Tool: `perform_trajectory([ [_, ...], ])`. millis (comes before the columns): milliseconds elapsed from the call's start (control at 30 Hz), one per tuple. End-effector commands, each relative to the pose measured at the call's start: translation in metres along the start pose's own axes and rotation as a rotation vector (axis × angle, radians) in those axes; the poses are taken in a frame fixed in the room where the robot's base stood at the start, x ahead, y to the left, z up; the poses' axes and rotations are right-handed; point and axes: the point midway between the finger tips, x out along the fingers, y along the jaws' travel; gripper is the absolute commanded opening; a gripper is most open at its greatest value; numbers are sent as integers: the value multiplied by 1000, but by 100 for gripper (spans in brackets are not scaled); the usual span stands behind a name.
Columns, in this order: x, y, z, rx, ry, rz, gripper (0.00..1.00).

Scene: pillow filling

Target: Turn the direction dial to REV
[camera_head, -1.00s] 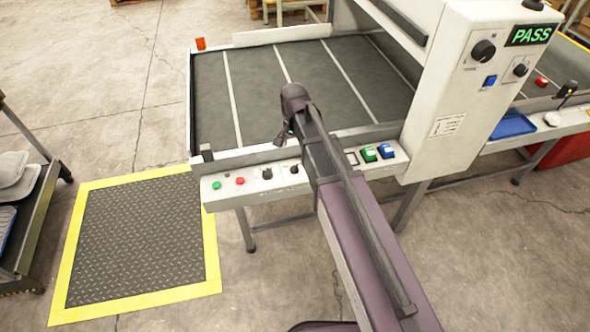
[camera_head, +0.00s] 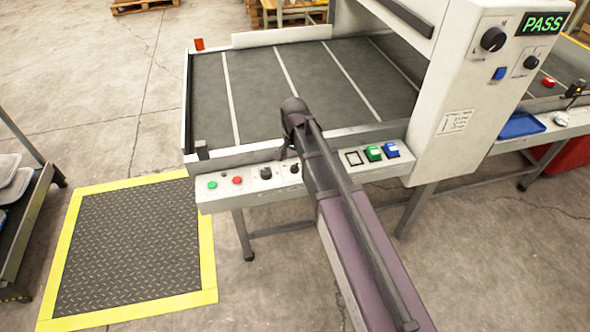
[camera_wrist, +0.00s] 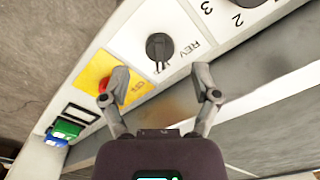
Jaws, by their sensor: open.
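The direction dial (camera_wrist: 158,46) is a black knob on a white plate in the wrist view, with a "REV" label (camera_wrist: 189,50) to its right. Its exact pointer setting is hard to tell. In the head view the dial (camera_head: 295,168) sits on the front control panel (camera_head: 222,198), just left of my arm. My gripper (camera_wrist: 160,74) is open and empty, its fingertips spread either side of the dial's near edge and apart from the knob. In the head view the gripper is small and dark above the panel, and its fingers are unclear.
A red button (camera_wrist: 107,87) on a yellow plate is close behind my left finger. Green (camera_head: 373,153) and blue (camera_head: 391,150) buttons are further right along the panel. Another dial (camera_head: 266,173) is to the left. The upright housing (camera_head: 455,115) stands to the right.

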Motion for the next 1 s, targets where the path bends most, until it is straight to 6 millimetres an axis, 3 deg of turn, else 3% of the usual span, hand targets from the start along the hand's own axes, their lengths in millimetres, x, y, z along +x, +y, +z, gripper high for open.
perform_trajectory([
  [400,28,0,0,0,0,0,79],
  [900,31,0,0,1,0,0,79],
  [1000,31,0,0,1,0,0,49],
])
